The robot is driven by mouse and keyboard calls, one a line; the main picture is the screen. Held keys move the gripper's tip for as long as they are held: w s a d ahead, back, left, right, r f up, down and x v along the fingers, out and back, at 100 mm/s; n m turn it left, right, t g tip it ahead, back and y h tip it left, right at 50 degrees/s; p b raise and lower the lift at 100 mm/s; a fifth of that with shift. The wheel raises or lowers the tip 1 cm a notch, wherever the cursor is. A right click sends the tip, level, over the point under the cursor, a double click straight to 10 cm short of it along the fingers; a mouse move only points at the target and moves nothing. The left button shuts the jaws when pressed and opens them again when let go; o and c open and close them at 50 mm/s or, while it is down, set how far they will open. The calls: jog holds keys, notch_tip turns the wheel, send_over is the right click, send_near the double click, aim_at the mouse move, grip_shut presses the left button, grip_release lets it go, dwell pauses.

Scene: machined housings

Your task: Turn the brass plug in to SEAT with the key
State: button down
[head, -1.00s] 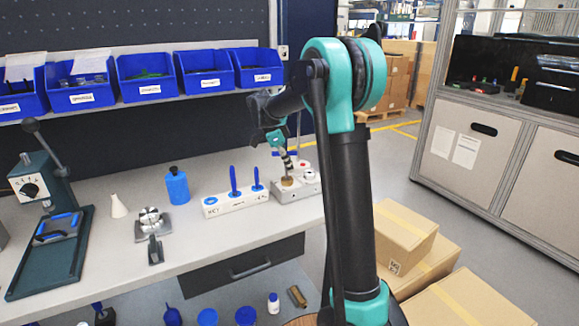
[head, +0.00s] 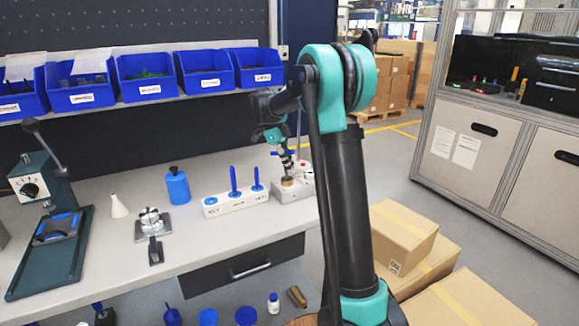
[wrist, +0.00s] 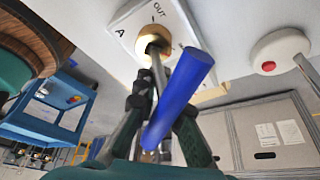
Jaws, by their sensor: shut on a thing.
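The brass plug (wrist: 154,40) sits in a pale housing (wrist: 128,22) marked OUT and A in the wrist view. In the head view the brass plug (head: 287,181) is on top of the pale housing (head: 294,191) at the bench's right end. My gripper (wrist: 160,105) is shut on the key (wrist: 185,85), which has a blue handle and a metal shaft. The shaft's tip meets the dark hole in the plug; how deep it sits is hidden. In the head view my gripper (head: 279,143) is above the plug, pointing down.
A white rack (head: 236,202) with upright blue-handled tools stands left of the housing. A blue bottle (head: 177,187) and a small metal fixture (head: 151,222) stand further left. Another block with a red button (wrist: 268,66) is beside the housing. Cardboard boxes (head: 405,236) are on the floor.

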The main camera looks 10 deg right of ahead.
jog(key=shift+w+m, duration=0.1)
jog(key=shift+m, duration=0.3)
jog(key=c, duration=1.5)
grip_release()
jog(key=shift+c, duration=0.2)
